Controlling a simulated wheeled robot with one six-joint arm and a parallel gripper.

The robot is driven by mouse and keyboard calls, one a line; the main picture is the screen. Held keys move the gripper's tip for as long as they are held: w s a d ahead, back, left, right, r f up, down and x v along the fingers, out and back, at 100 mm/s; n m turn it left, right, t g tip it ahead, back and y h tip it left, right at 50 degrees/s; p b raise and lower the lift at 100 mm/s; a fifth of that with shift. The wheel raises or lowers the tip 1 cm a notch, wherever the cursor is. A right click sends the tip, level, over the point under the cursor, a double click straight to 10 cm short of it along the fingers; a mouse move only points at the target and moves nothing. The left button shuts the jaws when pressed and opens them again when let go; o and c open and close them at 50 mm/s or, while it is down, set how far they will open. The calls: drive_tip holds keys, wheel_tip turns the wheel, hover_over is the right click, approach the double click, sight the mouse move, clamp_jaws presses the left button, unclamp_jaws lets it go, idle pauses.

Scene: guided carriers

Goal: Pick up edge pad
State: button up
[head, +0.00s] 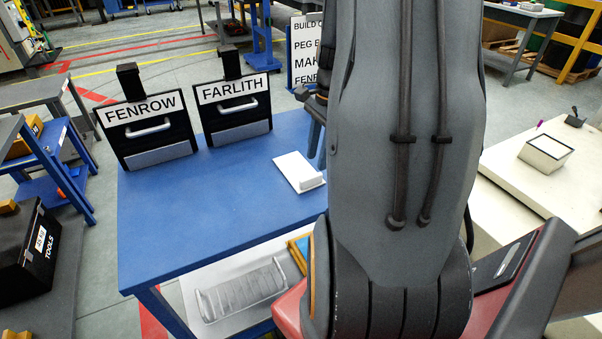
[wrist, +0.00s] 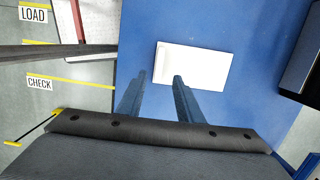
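A flat white piece (head: 293,167) lies on the blue table (head: 200,215), with a small white raised block (head: 312,183) at its near right corner. Nothing is labelled edge pad; this white piece may be it. The wrist view shows a white rectangle (wrist: 193,62) on the blue surface, probably the same piece. My gripper (wrist: 160,76) is open and empty, its two grey-blue fingers apart. The right fingertip appears just below the rectangle's lower edge and the left one beyond its left side. I cannot tell their height. In the head view my arm hides most of the gripper.
Two black panels, FENROW (head: 158,130) and FARLITH (head: 234,108), stand with handles at the table's far left. A clear grey tray (head: 243,290) sits on the lower shelf. The table's left and middle are bare. A pale bench (head: 530,180) stands at the right.

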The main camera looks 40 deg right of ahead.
sight(312, 176)
drive_tip(key=shift+a+f+p, duration=0.25)
drive_tip(key=shift+a+f, duration=0.05)
drive_tip(key=shift+f, duration=0.85)
drive_tip(key=shift+a+f+p, duration=0.3)
drive_tip(key=shift+f, duration=0.8)
drive_tip(key=shift+a+f+p, duration=0.25)
drive_tip(key=shift+a+f, duration=0.05)
drive_tip(key=shift+f, duration=0.85)
drive_tip(key=shift+c, duration=0.2)
clamp_jaws()
